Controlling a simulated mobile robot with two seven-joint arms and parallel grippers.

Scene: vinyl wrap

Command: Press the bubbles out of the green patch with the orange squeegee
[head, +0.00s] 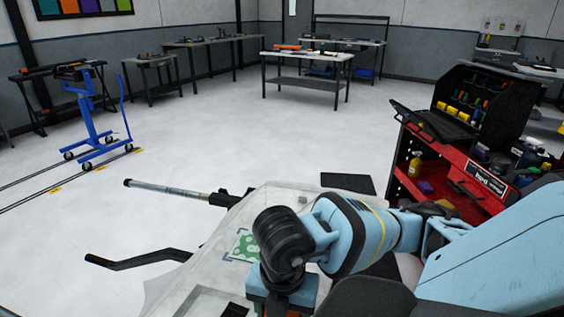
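The green patch (244,246) lies on a pale, partly see-through sheet (212,259) at the lower middle of the head view. It has lighter spots, and thin dark corner marks show around it. My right arm comes in from the right, light blue. Its wrist covers the patch's right side from view. My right gripper (282,296) points downward at the bottom edge, just right of and nearer than the patch. Its fingers are hidden, so its opening and any grip cannot be seen. The orange squeegee cannot be made out. My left gripper is not in view.
A grey tube (165,189) and a bent black bar (140,261) stick out left of the sheet. A red tool cart (460,192) stands at right, close behind my arm. A blue stand (92,118) and workbenches (322,57) are farther back.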

